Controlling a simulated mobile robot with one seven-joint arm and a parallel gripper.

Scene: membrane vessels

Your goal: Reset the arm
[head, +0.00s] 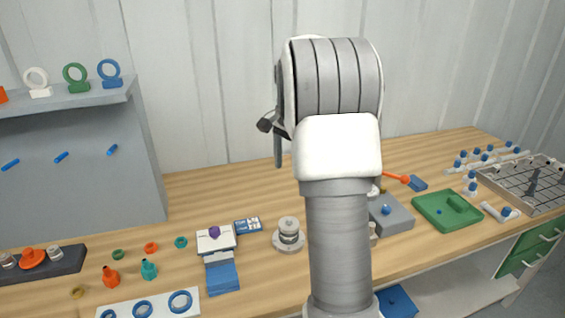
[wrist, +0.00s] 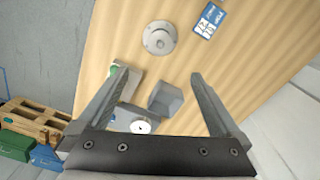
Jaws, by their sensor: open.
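My gripper (wrist: 154,100) is open in the wrist view, its two grey fingers spread wide with nothing between them that it holds. It is above the wooden bench, looking down on it. In the head view my raised arm stands in the middle of the picture and hides part of the bench; one dark finger of my gripper (head: 279,145) shows at the left of the arm's end, well above the bench top.
The wooden bench (head: 260,185) carries a round metal vessel (head: 288,236), a green tray (head: 447,209), a metal grid tray (head: 530,186) and a grey block (head: 394,216). A grey rack (head: 75,150) with rings stands left. A pallet (wrist: 38,118) lies on the floor.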

